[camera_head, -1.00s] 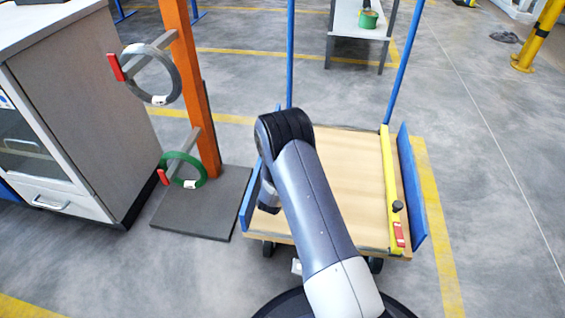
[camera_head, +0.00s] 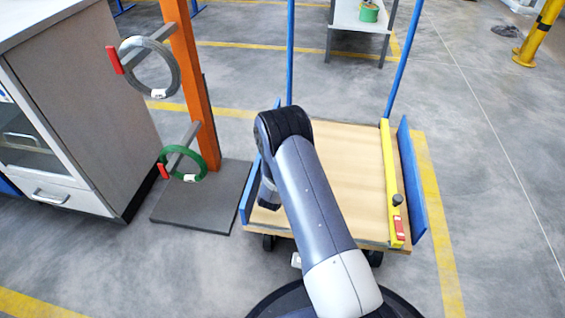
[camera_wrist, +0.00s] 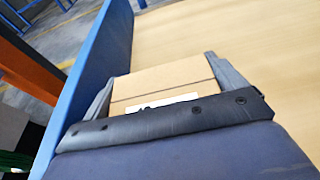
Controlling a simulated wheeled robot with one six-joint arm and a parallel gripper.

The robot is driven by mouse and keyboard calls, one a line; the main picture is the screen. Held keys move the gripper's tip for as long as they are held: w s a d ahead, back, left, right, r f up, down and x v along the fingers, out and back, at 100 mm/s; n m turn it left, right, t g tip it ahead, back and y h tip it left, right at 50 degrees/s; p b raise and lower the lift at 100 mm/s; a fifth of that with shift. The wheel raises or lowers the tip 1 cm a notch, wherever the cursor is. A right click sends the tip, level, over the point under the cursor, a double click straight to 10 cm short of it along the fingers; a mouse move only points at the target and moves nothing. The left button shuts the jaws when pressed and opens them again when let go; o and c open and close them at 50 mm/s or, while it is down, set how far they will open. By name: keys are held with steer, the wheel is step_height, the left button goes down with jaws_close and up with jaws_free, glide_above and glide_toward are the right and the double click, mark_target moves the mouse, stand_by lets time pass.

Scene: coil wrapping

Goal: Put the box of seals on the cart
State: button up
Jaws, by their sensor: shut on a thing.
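The box of seals (camera_wrist: 172,80) is a plain cardboard box with a seam across its top and a white label, seen in the wrist view. My gripper (camera_wrist: 165,88) has one finger on each side of it and is shut on it. The cart (camera_head: 350,180) has a pale wooden deck, blue side boards and blue uprights. In the wrist view the box is beside the inner face of a blue side board (camera_wrist: 100,55), with the deck (camera_wrist: 260,45) to its right. Whether the box touches the deck cannot be told. My arm hides the box in the head view.
A yellow bar (camera_head: 391,185) with a dark knob and red part lies along the deck's right side. Left of the cart, an orange post (camera_head: 193,90) carries a grey coil (camera_head: 150,67) and a green coil (camera_head: 183,163). A cabinet (camera_head: 85,120) stands further left. Most of the deck is clear.

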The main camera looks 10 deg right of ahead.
steer(key=shift+f, duration=0.25)
steer(key=o, duration=1.2)
steer(key=shift+o, duration=0.5)
steer(key=shift+f, duration=0.1)
steer(key=p+v, duration=0.1)
steer(key=v, duration=0.8)
steer(key=shift+a, duration=0.1)
steer(key=shift+b+v, duration=0.55)
steer(key=shift+v, duration=0.3)
